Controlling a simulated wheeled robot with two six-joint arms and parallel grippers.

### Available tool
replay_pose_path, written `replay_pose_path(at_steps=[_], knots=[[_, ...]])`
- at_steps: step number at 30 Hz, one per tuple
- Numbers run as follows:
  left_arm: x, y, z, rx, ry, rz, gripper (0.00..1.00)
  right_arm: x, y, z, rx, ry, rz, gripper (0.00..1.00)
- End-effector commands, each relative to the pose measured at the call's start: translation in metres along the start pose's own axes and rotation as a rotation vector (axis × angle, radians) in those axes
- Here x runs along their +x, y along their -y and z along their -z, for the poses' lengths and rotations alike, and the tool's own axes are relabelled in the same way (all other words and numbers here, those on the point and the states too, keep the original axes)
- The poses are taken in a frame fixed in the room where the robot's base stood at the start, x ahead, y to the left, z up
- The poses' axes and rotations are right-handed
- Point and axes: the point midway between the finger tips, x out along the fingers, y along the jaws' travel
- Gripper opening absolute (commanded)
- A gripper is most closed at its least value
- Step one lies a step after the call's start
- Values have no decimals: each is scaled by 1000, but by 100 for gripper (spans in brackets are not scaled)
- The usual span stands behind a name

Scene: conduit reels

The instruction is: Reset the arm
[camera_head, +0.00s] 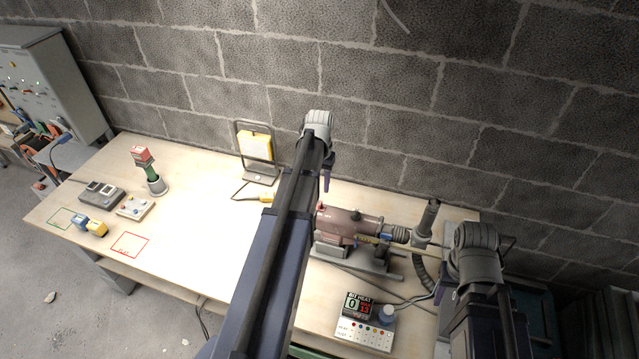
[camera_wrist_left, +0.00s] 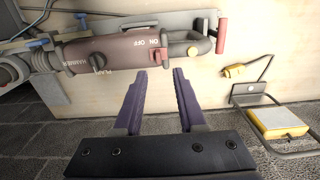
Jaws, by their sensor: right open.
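My left arm crosses the middle of the head view. Its gripper (camera_head: 327,172) hangs by the bent wrist and is partly hidden there. In the left wrist view, the left gripper (camera_wrist_left: 158,74) has its two dark fingers apart with nothing between them. My right arm stands at the right, bent at the wrist. Its gripper (camera_head: 509,243) shows only as a small dark part beside the wrist, open. A brownish-red power tool (camera_head: 340,223) with a side handle lies on the bench near the left gripper. It also shows in the left wrist view (camera_wrist_left: 120,55).
The wooden bench (camera_head: 215,235) has bare room in its left middle. A yellow work lamp (camera_head: 257,146) stands by the block wall.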

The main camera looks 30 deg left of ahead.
Motion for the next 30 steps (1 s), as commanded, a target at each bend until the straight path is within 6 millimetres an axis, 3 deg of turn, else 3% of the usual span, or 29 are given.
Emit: replay_pose_path(at_steps=[11, 14, 17, 24, 30], knots=[[1, -1, 0, 1, 0, 0, 40, 1, 0, 0, 0, 0, 0, 50], [8, -16, -6, 23, 2, 2, 40, 8, 1, 0, 0, 0, 0, 50], [24, -57, -25, 83, 8, 10, 40, 24, 2, 1, -2, 0, -1, 50], [74, -183, -109, 306, 26, 50, 40, 74, 7, 4, -7, 0, -2, 50], [104, -247, -181, 464, 30, 84, 40, 105, 9, 6, -11, -1, -3, 50]])
